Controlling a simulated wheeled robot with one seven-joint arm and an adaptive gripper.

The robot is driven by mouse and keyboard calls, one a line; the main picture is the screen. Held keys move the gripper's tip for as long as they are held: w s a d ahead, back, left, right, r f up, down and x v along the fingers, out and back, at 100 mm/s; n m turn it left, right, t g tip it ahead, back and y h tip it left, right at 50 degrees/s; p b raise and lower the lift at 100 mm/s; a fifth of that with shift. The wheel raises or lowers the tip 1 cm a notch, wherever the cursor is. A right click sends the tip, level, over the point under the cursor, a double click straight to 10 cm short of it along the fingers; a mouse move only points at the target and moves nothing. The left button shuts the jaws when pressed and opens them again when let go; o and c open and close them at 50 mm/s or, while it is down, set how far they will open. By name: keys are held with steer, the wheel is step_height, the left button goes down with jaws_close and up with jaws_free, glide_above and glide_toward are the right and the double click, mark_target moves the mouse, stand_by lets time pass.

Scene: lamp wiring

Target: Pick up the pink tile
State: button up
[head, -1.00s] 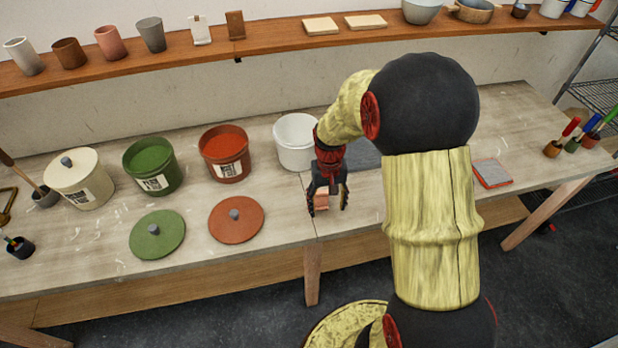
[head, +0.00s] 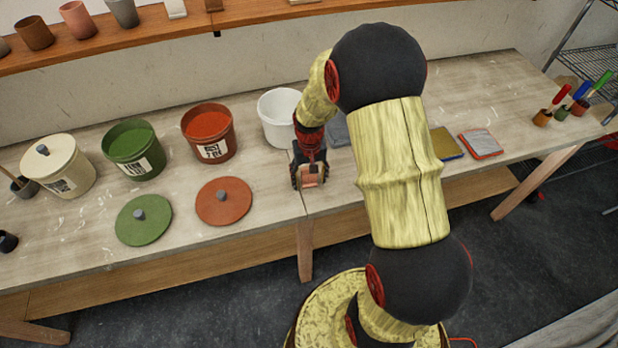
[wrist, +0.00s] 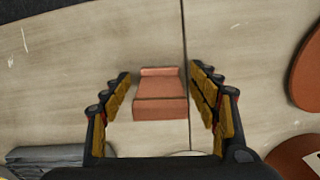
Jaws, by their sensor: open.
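The pink tile (wrist: 160,95) is a small salmon-pink block with a raised lip along one end, near a seam in the bench top. In the wrist view it lies between the two fingers of my gripper (wrist: 161,78), with gaps on both sides. My gripper is open and points down over it. In the head view the tile (head: 313,177) shows at the fingertips, partly hidden by the gripper. I cannot tell exactly how high the fingertips are above the bench.
A white bucket (head: 280,118) stands just behind my gripper. Orange (head: 208,135), green (head: 134,152) and cream (head: 62,170) buckets stand to the left. An orange lid (head: 222,207) and a green lid (head: 146,226) lie in front. Coloured slabs (head: 480,143) lie to the right.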

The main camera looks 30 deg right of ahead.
steer(key=shift+f, duration=0.25)
steer(key=shift+c, duration=1.2)
steer(key=c, duration=1.1)
